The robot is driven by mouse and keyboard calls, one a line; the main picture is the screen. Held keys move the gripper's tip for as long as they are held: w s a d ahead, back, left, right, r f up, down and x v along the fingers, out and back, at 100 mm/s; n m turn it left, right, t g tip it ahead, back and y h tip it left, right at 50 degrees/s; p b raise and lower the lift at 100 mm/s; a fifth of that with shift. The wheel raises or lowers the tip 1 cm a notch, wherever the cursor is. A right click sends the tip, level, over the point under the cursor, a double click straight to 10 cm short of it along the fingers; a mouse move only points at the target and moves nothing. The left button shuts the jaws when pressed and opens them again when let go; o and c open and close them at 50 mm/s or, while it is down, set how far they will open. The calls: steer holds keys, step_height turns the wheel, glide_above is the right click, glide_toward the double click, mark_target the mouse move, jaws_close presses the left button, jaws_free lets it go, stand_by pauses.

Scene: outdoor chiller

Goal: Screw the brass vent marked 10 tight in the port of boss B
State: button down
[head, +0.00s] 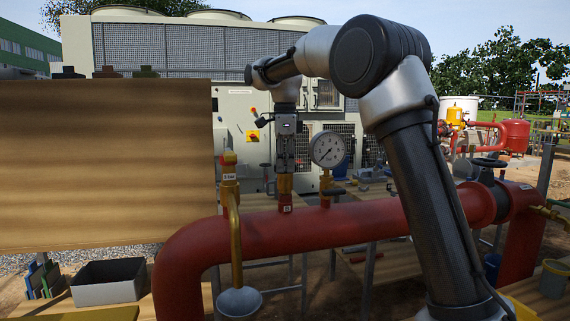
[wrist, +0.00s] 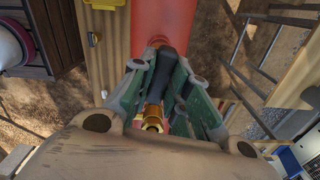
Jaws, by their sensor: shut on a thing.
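My gripper (head: 285,168) points straight down over the red pipe and is shut on a brass vent (head: 285,184). The vent stands upright on boss B (head: 286,209), a short red stub with a small lettered tag on top of the pipe. In the wrist view, the green fingers of my gripper (wrist: 163,100) close around the brass vent (wrist: 153,117), and a dark part shows beyond it. The number on the vent cannot be read. The port is hidden, so how deep the thread sits cannot be told.
A pressure gauge (head: 327,150) on the red pipe (head: 350,220) stands close right of my gripper. A brass valve with a drain tube (head: 234,230) stands close left, above a grey funnel (head: 239,301). A wooden board (head: 105,165) fills the left. A grey bin (head: 108,283) sits below it.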

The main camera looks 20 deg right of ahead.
steer(key=shift+f, duration=0.15)
steer(key=c, duration=1.3)
jaws_free()
steer(key=shift+o, duration=0.5)
